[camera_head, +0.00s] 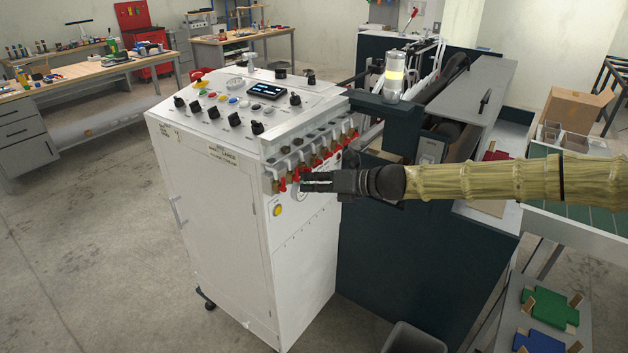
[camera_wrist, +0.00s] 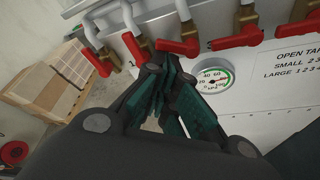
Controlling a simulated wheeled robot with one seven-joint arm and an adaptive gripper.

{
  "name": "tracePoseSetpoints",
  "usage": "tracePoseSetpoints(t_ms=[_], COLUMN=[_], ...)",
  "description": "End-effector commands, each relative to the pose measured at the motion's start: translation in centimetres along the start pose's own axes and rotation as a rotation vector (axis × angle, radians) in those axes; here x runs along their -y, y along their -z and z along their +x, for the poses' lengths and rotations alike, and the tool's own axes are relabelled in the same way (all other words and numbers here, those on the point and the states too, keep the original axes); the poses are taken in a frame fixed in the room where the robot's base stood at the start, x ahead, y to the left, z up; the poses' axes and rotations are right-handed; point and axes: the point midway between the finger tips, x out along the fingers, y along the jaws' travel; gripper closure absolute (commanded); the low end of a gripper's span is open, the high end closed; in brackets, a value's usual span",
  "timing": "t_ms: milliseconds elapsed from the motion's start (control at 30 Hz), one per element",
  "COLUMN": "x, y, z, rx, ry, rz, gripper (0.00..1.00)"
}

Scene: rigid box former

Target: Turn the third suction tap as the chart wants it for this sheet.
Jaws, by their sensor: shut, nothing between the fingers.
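A row of red-handled suction taps (camera_head: 318,158) runs along the top of the white cabinet's side. In the wrist view one tap handle (camera_wrist: 97,62) hangs slanted downward at the left. Another handle (camera_wrist: 180,46) lies roughly level just beyond my fingertips, followed by more level handles (camera_wrist: 236,39) to the right. The chart (camera_wrist: 295,65) reads "OPEN TAPS", with SMALL and LARGE lines cut off at the right. My gripper (camera_head: 304,182) is shut and empty, beside the near taps; its fingers (camera_wrist: 172,78) point at the panel. I cannot tell whether they touch a handle.
A round pressure gauge (camera_wrist: 213,80) sits below the taps. The white cabinet (camera_head: 215,215) has knobs and a display on top. A dark machine body (camera_head: 400,260) stands right of it. Green (camera_head: 550,307) and blue (camera_head: 540,343) pieces lie at the lower right.

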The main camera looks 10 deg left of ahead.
Motion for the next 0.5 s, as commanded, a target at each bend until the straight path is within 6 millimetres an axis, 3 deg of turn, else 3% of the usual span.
tracePoseSetpoints(t_ms=[500], x=[-0.06], y=[-0.11], z=[-0.06], rx=[0.001], ry=[-0.013], rz=[0.038], gripper=[1.00])
